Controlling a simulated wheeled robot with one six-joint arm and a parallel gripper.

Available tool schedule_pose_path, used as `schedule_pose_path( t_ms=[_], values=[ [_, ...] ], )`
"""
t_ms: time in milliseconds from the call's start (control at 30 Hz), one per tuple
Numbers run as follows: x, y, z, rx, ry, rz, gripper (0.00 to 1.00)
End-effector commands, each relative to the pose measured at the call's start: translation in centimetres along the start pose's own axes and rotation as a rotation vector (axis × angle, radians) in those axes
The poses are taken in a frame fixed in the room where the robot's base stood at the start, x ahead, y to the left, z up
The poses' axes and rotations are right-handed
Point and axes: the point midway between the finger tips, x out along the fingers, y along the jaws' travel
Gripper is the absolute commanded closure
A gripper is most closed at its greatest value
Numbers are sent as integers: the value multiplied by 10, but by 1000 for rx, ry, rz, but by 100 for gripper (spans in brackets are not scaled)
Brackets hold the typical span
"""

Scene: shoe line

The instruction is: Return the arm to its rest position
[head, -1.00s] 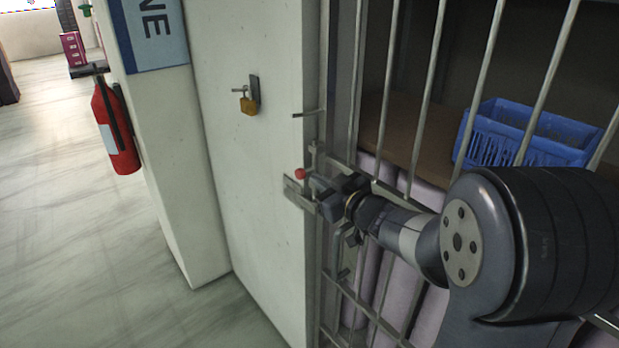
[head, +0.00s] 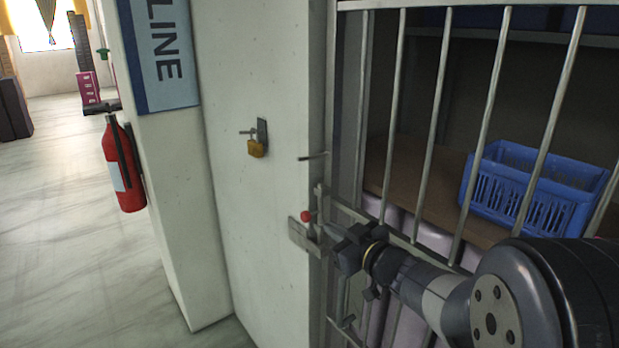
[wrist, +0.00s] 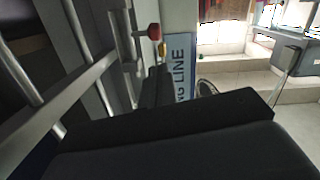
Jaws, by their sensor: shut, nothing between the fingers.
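My gripper (head: 335,243) is at the barred gate (head: 442,100), close to its latch (head: 304,236) with a red knob (head: 306,216). My arm reaches in from the lower right. The gripper is shut with nothing held. In the wrist view the dark fingers fill the lower part, and the red knob (wrist: 153,31) shows just beyond them, beside the gate bars (wrist: 75,92). I cannot tell whether the gripper touches the latch.
A brass padlock (head: 256,148) hangs on the white wall (head: 262,60). A red fire extinguisher (head: 124,165) is mounted on the left. A blue basket (head: 535,190) stands on a shelf behind the bars. The pale floor (head: 70,230) at left is clear.

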Motion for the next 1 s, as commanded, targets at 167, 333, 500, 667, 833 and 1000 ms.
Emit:
schedule_pose_path(
  t_ms=[167,333,500,667,833,1000],
  values=[
    [33,-1,0,1,-1,-4,100],
    [63,-1,0,2,-2,-3,100],
    [82,3,-17,2,-1,-1,100],
    [90,6,-32,1,-2,0,100],
    [88,8,-43,1,-3,0,100],
    [88,9,-47,2,-3,0,100]
  ],
)
